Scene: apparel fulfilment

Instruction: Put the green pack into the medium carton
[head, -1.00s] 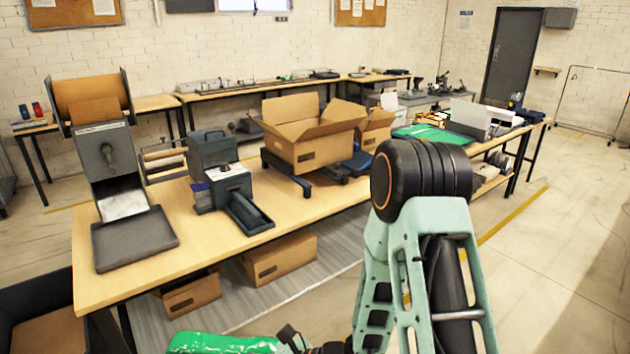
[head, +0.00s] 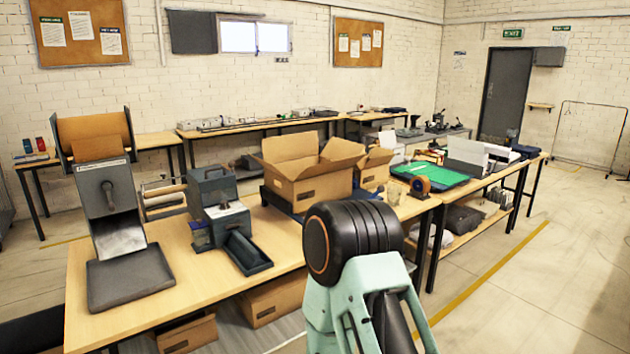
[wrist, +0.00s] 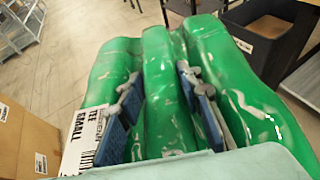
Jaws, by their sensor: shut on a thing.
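The green pack (wrist: 165,75) is glossy plastic with a white "TEE SMALL" label and fills much of the wrist view. My gripper (wrist: 160,112) is shut on it, with a fold of the pack between its blue-grey finger pads. Neither the gripper nor the held pack shows in the head view, only my arm. On the table, a large open carton (head: 308,190) stands with its flaps up. A smaller open carton (head: 372,172) stands just behind it to the right. Which of them is the medium one is not marked legibly.
A dispenser (head: 115,215) and a grey machine (head: 218,205) stand on the wooden table left of the cartons. Closed-looking cartons (head: 275,300) sit below. A cardboard box (wrist: 25,145) and a dark bin (wrist: 268,28) flank the pack in the wrist view.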

